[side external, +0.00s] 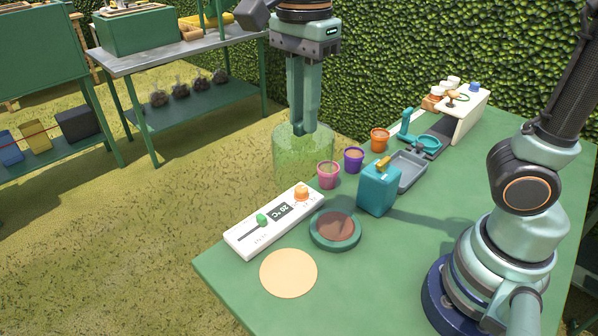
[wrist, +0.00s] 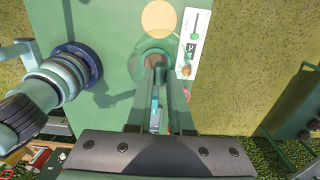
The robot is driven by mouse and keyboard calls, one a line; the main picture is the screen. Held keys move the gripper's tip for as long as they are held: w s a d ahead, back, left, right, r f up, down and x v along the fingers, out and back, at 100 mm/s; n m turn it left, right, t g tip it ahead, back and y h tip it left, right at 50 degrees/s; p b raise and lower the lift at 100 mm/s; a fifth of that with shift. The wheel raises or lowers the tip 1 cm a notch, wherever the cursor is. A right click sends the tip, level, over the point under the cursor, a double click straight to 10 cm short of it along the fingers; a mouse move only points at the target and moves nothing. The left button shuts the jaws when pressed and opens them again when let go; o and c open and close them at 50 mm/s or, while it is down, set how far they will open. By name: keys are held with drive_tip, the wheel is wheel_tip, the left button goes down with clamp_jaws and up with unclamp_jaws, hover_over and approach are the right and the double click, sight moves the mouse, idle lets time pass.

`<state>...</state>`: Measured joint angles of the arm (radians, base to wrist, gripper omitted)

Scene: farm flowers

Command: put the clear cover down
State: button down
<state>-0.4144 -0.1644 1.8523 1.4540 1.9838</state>
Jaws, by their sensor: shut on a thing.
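The clear cover (side external: 303,163) is a see-through, faintly green cylinder, upright and hanging from my gripper in the side view. My gripper (side external: 304,129) points straight down and is shut on the top of the cover. In the picture the cover lies behind the pink pot and over the table's far edge; its exact height is hard to tell. A round dish of brown soil (side external: 335,229) in a green rim stands on the table, uncovered.
A tan disc (side external: 288,272) and a white control panel (side external: 274,221) with a display lie near the dish. Pink (side external: 328,175), purple (side external: 353,160) and orange (side external: 380,139) pots, a teal can (side external: 378,188) and a grey tray (side external: 408,172) stand beyond it. The table's front is clear.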

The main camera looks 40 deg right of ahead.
sight(284, 149)
drive_tip(key=a, duration=0.3)
drive_tip(key=a+f, duration=0.1)
drive_tip(key=shift+s+a, duration=0.15)
drive_tip(key=shift+s, duration=0.2)
wheel_tip(284, 149, down, 20)
drive_tip(key=shift+r, duration=0.15)
drive_tip(key=c, duration=0.8)
unclamp_jaws()
